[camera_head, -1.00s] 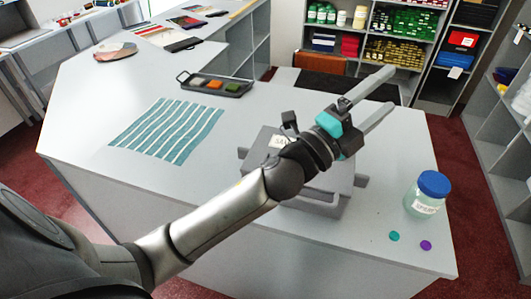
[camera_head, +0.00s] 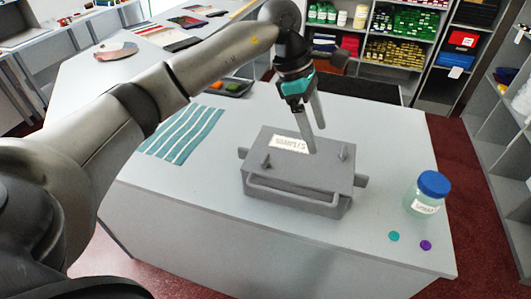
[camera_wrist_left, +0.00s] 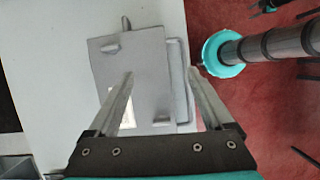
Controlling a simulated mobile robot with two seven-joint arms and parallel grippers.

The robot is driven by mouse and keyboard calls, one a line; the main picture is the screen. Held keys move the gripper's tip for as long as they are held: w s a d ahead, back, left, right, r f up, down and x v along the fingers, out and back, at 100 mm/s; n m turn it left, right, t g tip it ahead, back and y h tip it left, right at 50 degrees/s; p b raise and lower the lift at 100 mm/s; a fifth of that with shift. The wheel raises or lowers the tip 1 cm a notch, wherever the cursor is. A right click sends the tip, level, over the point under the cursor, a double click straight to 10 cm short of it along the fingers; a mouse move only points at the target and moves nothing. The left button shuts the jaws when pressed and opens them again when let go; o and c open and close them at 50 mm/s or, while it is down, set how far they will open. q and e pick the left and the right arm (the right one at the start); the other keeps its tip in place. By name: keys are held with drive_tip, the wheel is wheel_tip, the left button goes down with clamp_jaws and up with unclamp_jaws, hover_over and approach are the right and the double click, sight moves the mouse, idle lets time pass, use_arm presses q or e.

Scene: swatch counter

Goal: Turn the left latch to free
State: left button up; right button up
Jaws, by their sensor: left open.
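The grey case (camera_head: 300,180) with a white SAMPLES label (camera_head: 290,144) stands on the counter, its handle along the front. The left latch (camera_head: 265,160) is a small grey piece on the lid's left front part. It also shows low in the left wrist view (camera_wrist_left: 162,121). The right latch (camera_head: 344,152) stands near the lid's right edge. I cannot tell how either latch is turned. My left gripper (camera_head: 316,140) is open and empty, pointing down over the lid behind the latches; its fingers frame the lid in the wrist view (camera_wrist_left: 161,73). My right gripper is not in view.
A jar with a blue lid (camera_head: 428,192) stands right of the case, near a teal disc (camera_head: 394,236) and a purple disc (camera_head: 425,245). Striped cloth (camera_head: 185,135) lies to the left. The counter in front of the case is clear.

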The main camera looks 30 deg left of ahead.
sight(265, 158)
use_arm(q)
drive_tip(key=s+a+r+g+y, duration=0.1)
drive_tip(key=a+r+y, duration=0.25)
drive_tip(key=a, duration=0.75)
drive_tip(key=shift+n+y, duration=0.3)
drive_tip(key=shift+y, duration=0.15)
wheel_tip(265, 158, down, 16)
drive_tip(key=shift+r+p, duration=0.1)
drive_tip(key=shift+p, duration=0.85)
drive_tip(key=shift+c, duration=0.2)
clamp_jaws()
